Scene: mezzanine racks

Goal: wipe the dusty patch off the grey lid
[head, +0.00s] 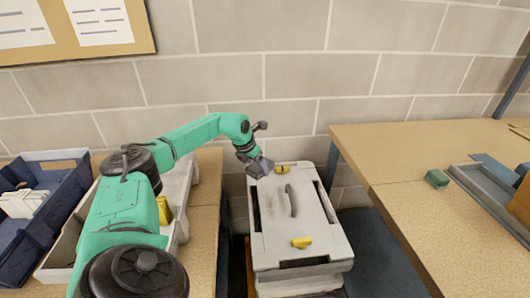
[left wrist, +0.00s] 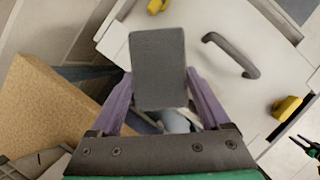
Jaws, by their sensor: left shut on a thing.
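The grey lid (head: 315,228) tops a box standing between two tables, with a dark arched handle (head: 291,200) and yellow latches (head: 301,242). In the left wrist view the lid (left wrist: 205,22) spreads behind the handle (left wrist: 232,56). A faint brownish smudge, the dusty patch (head: 272,198), shows left of the handle in the head view. My left gripper (head: 254,163) is over the lid's far left corner. It is shut on a dark grey rectangular pad (left wrist: 158,68). I cannot tell whether the pad touches the lid.
A wooden table (head: 400,150) stands right, with a small green block (head: 437,178) and a grey tray (head: 490,190). A blue crate (head: 40,225) and a pale bin (head: 60,262) are on the left table. A block wall is close behind the lid.

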